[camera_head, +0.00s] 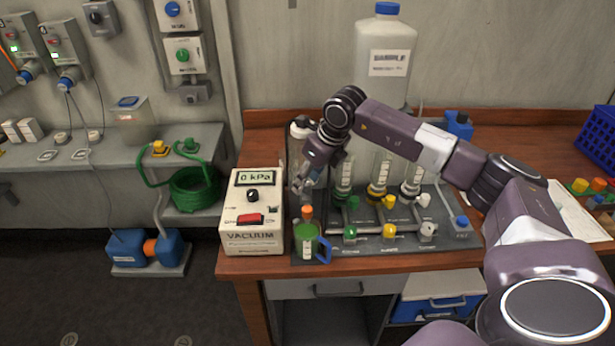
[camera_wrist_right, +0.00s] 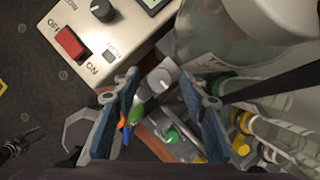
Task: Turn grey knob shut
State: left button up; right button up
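A row of valve knobs stands on the dark tray (camera_head: 312,258): green (camera_head: 350,232), yellow (camera_head: 388,231) and a pale grey one (camera_head: 428,231) at the right end. My right gripper (camera_head: 303,184) hangs above the tray's left part, left of this row and apart from the grey knob. In the right wrist view its blue-padded fingers (camera_wrist_right: 162,108) are spread with nothing held. Beyond their gap a pale grey round part (camera_wrist_right: 162,78) shows; I cannot tell whether it is a knob. My left gripper is not in view.
A vacuum box (camera_head: 253,212) stands left of the tray, reading 0 kPa. Glass columns and a large sample bottle (camera_head: 383,55) stand behind. The wooden bench (camera_head: 520,128) has free room at the back right.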

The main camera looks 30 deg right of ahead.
jog(key=shift+c, duration=0.4)
grip_shut()
jog(key=shift+m, duration=0.3)
jog(key=m+h+b, duration=0.1)
jog(key=m+b, duration=0.2)
jog(key=shift+w+a+f, duration=0.1)
jog(key=shift+a, duration=0.05)
jog(key=m+h+b, duration=0.2)
jog(key=m, duration=0.3)
jog(key=shift+a, duration=0.1)
jog(key=m+h+b, duration=0.1)
jog(key=m, duration=0.1)
jog(key=m+g+b, duration=0.1)
jog(key=m, duration=0.2)
jog(key=shift+w+a+g+h, duration=0.1)
jog(key=shift+w+g+h, duration=0.05)
jog(key=shift+g+h, duration=0.2)
jog(key=shift+w+r+m+g+h+b, duration=0.1)
jog(key=shift+m+g, duration=0.1)
jog(key=shift+m, duration=0.55)
jog(key=shift+s+r+m+g+h+b, duration=0.15)
jog(key=shift+m+g, duration=0.1)
jog(key=shift+m, duration=0.45)
jog(key=shift+w+f+m+g+h+b, duration=0.1)
jog(key=shift+w+m+g, duration=0.1)
jog(key=shift+m, duration=0.55)
